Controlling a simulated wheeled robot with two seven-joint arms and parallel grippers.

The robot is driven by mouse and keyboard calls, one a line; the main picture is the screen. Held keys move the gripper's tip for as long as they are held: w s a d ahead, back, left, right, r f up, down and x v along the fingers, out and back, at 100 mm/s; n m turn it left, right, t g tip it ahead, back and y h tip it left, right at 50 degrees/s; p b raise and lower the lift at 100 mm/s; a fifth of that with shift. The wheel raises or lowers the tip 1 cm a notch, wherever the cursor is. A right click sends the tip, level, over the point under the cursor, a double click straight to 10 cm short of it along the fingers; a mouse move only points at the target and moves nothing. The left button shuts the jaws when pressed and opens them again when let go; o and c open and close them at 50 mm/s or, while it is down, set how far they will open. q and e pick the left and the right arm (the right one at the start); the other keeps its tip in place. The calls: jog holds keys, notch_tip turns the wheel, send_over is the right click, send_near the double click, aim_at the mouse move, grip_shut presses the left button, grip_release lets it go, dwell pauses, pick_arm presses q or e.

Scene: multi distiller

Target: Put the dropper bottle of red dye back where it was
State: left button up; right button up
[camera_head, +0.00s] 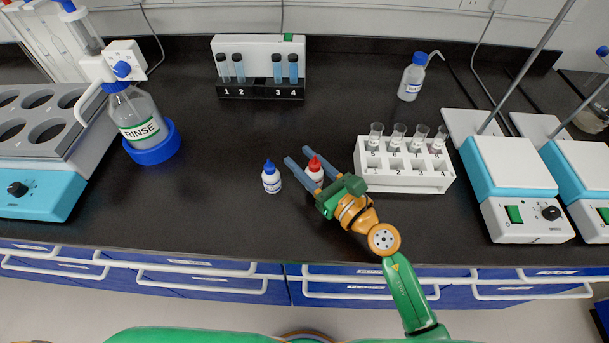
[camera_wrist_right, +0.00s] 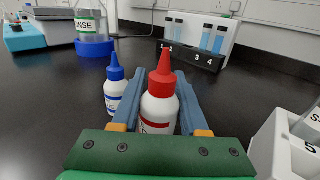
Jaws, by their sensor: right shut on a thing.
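The dropper bottle of red dye (camera_head: 314,168), white with a red cone cap, is between the fingers of my right gripper (camera_head: 300,162). In the right wrist view the red bottle (camera_wrist_right: 160,105) is upright with a blue-grey finger on each side, and the gripper (camera_wrist_right: 162,100) is shut on it. Whether its base touches the bench is hidden. A matching dropper bottle with a blue cap (camera_head: 271,177) stands just left of the gripper; it also shows in the right wrist view (camera_wrist_right: 116,90), outside the left finger. My left gripper is not in view.
A white tube rack (camera_head: 405,180) stands close right of the gripper. A numbered rack (camera_head: 260,92) with dark-capped blue tubes is at the back. The RINSE bottle (camera_head: 140,125) sits left, a wash bottle (camera_head: 412,78) back right, hotplates (camera_head: 512,170) far right. The bench middle is clear.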

notch_tip(320, 180, down, 3)
jog(key=shift+d+r+b, duration=0.1)
jog(key=shift+d+b, duration=0.05)
jog(key=shift+b, duration=0.2)
jog(key=shift+r, duration=0.15)
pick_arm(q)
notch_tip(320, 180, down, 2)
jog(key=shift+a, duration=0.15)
pick_arm(e)
jog(key=o, duration=1)
jog(key=shift+r, duration=0.1)
jog(key=v, duration=0.3)
jog(key=b+v, duration=0.1)
jog(key=v, duration=0.3)
jog(key=b+v, duration=0.1)
jog(key=v, duration=0.3)
jog(key=shift+s+f, duration=0.15)
jog(key=shift+f, duration=0.15)
jog(key=shift+s+d+r+b, duration=0.15)
jog(key=shift+s+d+b, duration=0.1)
jog(key=shift+s+b, duration=0.05)
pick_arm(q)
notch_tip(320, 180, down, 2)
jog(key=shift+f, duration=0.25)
pick_arm(e)
jog(key=shift+r, duration=0.1)
